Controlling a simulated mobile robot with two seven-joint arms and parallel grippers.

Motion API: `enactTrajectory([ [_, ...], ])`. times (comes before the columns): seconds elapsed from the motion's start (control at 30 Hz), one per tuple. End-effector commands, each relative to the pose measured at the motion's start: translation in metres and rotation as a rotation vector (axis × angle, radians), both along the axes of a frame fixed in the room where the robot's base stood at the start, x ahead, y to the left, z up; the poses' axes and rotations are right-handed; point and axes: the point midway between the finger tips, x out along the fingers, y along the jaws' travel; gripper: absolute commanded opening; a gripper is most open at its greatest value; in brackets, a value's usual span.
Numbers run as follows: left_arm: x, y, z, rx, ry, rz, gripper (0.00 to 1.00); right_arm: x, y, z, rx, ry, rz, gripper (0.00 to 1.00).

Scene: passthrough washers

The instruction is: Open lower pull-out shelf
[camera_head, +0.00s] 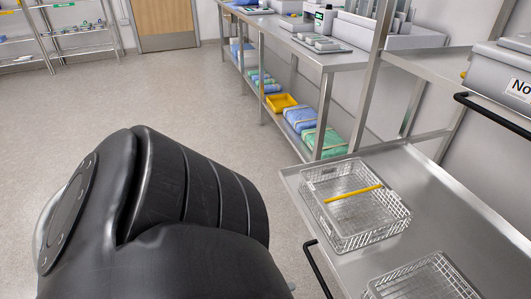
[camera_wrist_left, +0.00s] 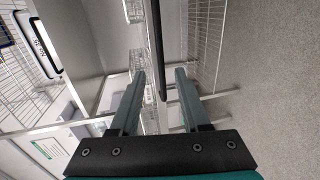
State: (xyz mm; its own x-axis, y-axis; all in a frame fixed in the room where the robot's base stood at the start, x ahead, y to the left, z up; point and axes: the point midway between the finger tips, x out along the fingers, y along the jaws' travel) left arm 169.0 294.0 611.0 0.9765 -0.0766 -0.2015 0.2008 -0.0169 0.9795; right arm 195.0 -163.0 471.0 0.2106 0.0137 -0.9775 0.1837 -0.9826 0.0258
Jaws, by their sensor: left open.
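The steel pull-out shelf (camera_head: 440,215) holding wire baskets is at the lower right of the head view, with a black bar handle (camera_head: 318,268) on its left edge. A higher steel unit has another black handle (camera_head: 495,115). In the left wrist view, my left gripper (camera_wrist_left: 160,72) is open. A black handle bar (camera_wrist_left: 155,45) runs down from the top and lies between its two fingers in the picture, with no visible grip on it. Whether it is within their depth, and which handle it is, I cannot tell. My right gripper is not in view.
A wire basket (camera_head: 350,235) with a yellow strip sits on the shelf, with another basket (camera_head: 425,280) nearer. A steel bench (camera_head: 300,40) with wrapped packs below stands behind. My black arm covers the lower left. The floor (camera_head: 150,95) beyond it is clear.

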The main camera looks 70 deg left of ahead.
Motion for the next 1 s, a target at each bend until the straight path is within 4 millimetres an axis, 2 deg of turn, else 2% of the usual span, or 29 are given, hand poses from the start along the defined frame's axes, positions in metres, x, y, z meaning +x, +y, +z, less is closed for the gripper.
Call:
enactTrajectory([
  [0.1,-0.018,0.001,0.004,0.001,0.003,-0.001,0.46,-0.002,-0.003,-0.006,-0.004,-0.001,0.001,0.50],
  [0.3,-0.034,0.003,0.007,0.000,0.000,0.001,0.46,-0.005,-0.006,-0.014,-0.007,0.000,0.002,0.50],
  [1.0,-0.035,0.002,0.006,0.012,0.004,-0.002,0.46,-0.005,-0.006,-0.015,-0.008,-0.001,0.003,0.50],
])
